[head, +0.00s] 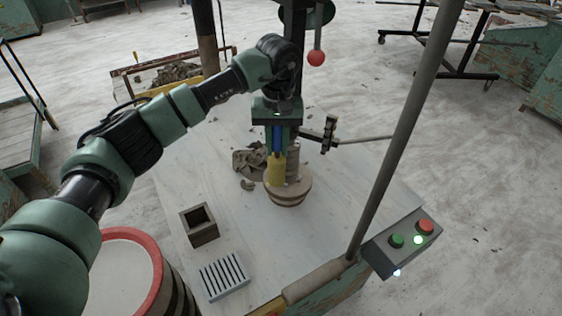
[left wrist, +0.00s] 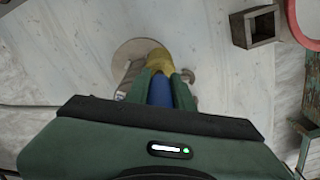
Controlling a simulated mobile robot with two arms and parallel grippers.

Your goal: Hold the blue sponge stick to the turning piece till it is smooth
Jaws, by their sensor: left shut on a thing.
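My left gripper (head: 277,146) is shut on the blue handle of the sponge stick (head: 276,169). The stick points down, with its yellow sponge end lowest. The grey-brown clay piece (head: 293,163) stands upright on the round wheel head (head: 289,197). The sponge is at the left side of the piece and covers part of it; I cannot tell if they touch. In the left wrist view, the fingers (left wrist: 160,85) grip the blue handle, the yellow sponge (left wrist: 159,61) shows beyond them, and the wheel head (left wrist: 128,50) lies behind. My right gripper is out of view.
Clay scraps (head: 250,162) lie left of the wheel head. A square wooden box (head: 199,226) and a slotted grey rack (head: 223,276) stand on the front left of the table. A switch box (head: 403,243) is at the right edge. A slanting pole (head: 405,130) rises nearby.

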